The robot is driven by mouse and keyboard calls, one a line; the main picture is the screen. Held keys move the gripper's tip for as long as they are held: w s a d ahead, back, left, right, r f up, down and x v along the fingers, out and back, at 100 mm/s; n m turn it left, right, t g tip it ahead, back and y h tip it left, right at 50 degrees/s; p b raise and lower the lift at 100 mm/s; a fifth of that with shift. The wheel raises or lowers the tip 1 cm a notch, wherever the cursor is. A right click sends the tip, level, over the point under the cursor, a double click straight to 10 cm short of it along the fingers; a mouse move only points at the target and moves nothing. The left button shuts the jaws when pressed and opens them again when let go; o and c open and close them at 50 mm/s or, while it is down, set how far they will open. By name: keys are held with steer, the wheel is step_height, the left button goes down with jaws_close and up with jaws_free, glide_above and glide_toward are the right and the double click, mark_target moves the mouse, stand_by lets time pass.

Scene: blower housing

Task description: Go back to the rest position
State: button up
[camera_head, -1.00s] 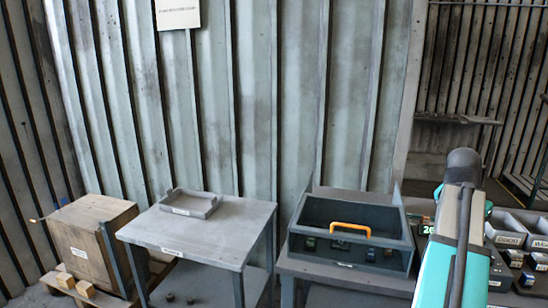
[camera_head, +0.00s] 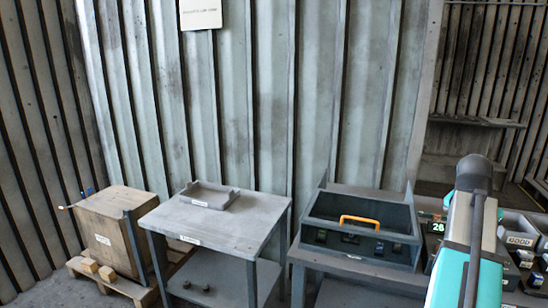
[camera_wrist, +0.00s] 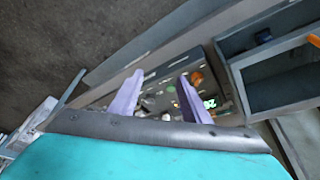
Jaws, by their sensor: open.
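My gripper (camera_wrist: 158,96) shows in the wrist view with its two pale purple fingers apart and nothing between them. It hangs above a dark work surface with small parts and a green lit number display (camera_wrist: 209,103). The display also shows in the head view (camera_head: 438,227), just left of my arm. In the head view my teal and white arm (camera_head: 470,250) fills the lower right, and the gripper itself is not visible there.
A grey table (camera_head: 225,225) holds a shallow tray (camera_head: 208,194). A wooden crate (camera_head: 105,240) sits on a pallet. A bin labelled GOOD (camera_head: 520,240) is at right.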

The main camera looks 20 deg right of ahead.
steer(key=w+a+f+n+g+y, duration=0.15)
steer(key=w+a+f, duration=0.25)
steer(key=a+f, duration=0.4)
steer(key=w+a+f+n+y, duration=0.1)
steer(key=w+a+f+n, duration=0.3)
steer(key=f, duration=0.6)
steer(key=w+a+f+m+g+y, duration=0.1)
steer(key=w+a+f, duration=0.2)
steer(key=a+f, duration=0.55)
steer(key=s+a+f+n+g, duration=0.1)
steer(key=s+a+f+n, duration=0.1)
steer(key=a+f, duration=0.65)
steer(key=s+a+f+n+g, duration=0.1)
steer(key=s+a+f+n, duration=0.15)
steer(key=a+f, duration=0.6)
steer(key=s+a+f+n+g, duration=0.1)
steer(key=s+a+f+n, duration=0.2)
steer(key=s+a+f, duration=0.4)
steer(key=s+a+f+n+g, duration=0.1)
steer(key=s+a+f+n, duration=0.3)
steer(key=s+a+f, duration=0.3)
steer(key=shift+s+f+y, duration=0.35)
steer(key=shift+s+f, duration=2.3)
steer(key=shift+s, duration=0.65)
steer(key=shift+c, duration=0.3)
